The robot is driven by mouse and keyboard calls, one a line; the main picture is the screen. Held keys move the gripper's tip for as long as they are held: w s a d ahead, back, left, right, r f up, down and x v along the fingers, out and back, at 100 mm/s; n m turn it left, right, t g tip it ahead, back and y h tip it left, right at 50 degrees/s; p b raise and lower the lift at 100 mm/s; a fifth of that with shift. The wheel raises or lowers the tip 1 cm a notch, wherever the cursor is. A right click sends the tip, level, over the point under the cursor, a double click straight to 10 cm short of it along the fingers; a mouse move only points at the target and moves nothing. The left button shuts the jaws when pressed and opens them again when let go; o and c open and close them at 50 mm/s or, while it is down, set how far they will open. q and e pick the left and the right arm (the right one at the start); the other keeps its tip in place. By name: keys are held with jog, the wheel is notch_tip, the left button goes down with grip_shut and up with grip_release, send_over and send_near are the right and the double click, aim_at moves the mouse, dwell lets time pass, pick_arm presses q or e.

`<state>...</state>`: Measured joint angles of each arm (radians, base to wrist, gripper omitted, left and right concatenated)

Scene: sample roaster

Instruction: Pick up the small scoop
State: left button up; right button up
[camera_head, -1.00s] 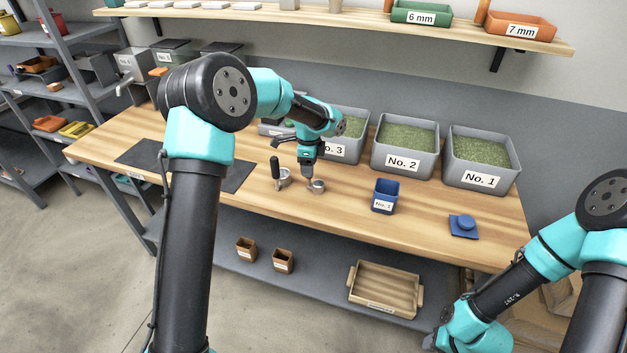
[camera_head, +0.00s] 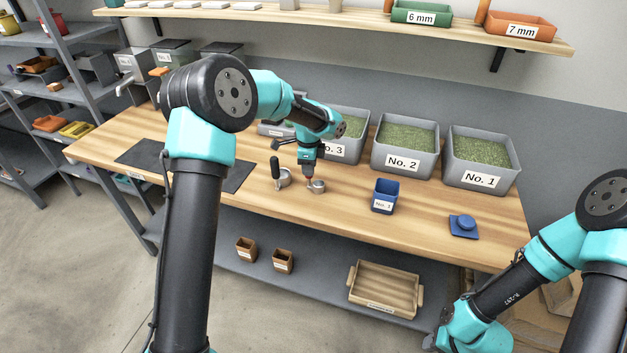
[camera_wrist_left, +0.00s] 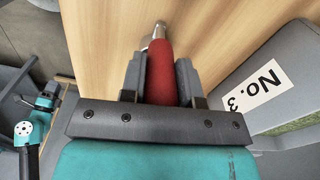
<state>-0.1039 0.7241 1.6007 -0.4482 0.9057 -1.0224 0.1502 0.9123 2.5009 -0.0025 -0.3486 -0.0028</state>
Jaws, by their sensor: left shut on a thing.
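The small scoop has a round metal cup (camera_head: 317,186) and a red handle. It is at the middle of the wooden table, in front of the No. 3 bin. My left gripper (camera_head: 308,174) points down and is shut on the red handle (camera_wrist_left: 160,72), which lies between its two fingers in the left wrist view. The metal end shows beyond the handle there. Whether the cup touches the table is hard to tell. A second scoop with a black handle (camera_head: 275,168) stands just to the left. My right arm is at the lower right; its gripper does not show.
Grey bins No. 3 (camera_head: 345,150), No. 2 (camera_head: 405,162) and No. 1 (camera_head: 480,178) line the table's back. A dark mat (camera_head: 140,153) lies left. Table in front is clear.

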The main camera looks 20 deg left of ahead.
pick_arm(q)
grip_shut()
jog(key=shift+r, duration=0.15)
jog(key=shift+r, duration=1.4)
jog(key=shift+s+r, duration=0.15)
jog(key=shift+r, duration=0.15)
jog(key=s+d, duration=0.2)
jog(key=s, duration=0.5)
jog(key=s+d+r, duration=0.1)
jog(key=s+d, duration=0.2)
jog(key=s, duration=0.4)
jog(key=shift+s+d+r, duration=0.15)
jog(key=shift+s+d, duration=0.1)
jog(key=shift+s, duration=0.15)
